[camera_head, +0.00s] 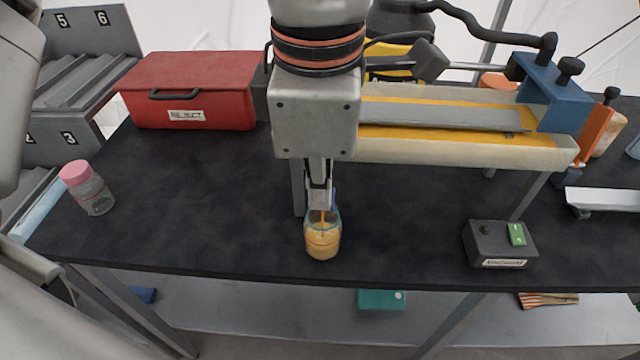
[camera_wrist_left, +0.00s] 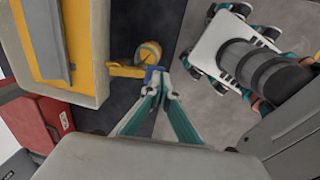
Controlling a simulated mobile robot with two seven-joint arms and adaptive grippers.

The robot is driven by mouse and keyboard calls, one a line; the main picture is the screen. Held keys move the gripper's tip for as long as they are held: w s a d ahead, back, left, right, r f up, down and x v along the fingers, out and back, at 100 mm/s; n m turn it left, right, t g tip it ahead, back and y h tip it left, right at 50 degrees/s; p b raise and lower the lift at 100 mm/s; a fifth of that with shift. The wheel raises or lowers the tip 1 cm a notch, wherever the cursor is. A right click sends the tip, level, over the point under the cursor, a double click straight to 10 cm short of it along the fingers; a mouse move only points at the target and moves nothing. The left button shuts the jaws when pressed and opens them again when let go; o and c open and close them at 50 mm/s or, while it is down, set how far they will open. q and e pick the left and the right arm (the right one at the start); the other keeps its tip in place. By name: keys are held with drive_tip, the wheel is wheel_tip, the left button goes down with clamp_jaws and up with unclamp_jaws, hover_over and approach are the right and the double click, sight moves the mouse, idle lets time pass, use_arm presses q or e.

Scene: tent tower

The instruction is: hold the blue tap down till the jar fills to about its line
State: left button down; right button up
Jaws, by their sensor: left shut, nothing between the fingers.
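A clear jar (camera_head: 322,242) stands upright near the table's front edge with orange-yellow liquid in much of it. A thin orange stream runs down into it. It also shows in the wrist view (camera_wrist_left: 149,52). The blue tap (camera_wrist_left: 153,73) is at the end of a yellow spout (camera_wrist_left: 124,70), beside the jar in that view. In the head view only a sliver of blue shows behind my fingers. My left gripper (camera_head: 319,200) points down above the jar, shut and empty, with its fingertips (camera_wrist_left: 158,82) at the tap. I cannot make out the jar's line clearly. My right gripper is not in view.
A pale trough (camera_head: 450,153) with a yellow bed stands behind on legs. A red reject box (camera_head: 190,90) is at the back left, and a pink-lidded jar (camera_head: 88,188) at the left. A dark box with a green switch (camera_head: 516,234) is at the right. The table around the jar is clear.

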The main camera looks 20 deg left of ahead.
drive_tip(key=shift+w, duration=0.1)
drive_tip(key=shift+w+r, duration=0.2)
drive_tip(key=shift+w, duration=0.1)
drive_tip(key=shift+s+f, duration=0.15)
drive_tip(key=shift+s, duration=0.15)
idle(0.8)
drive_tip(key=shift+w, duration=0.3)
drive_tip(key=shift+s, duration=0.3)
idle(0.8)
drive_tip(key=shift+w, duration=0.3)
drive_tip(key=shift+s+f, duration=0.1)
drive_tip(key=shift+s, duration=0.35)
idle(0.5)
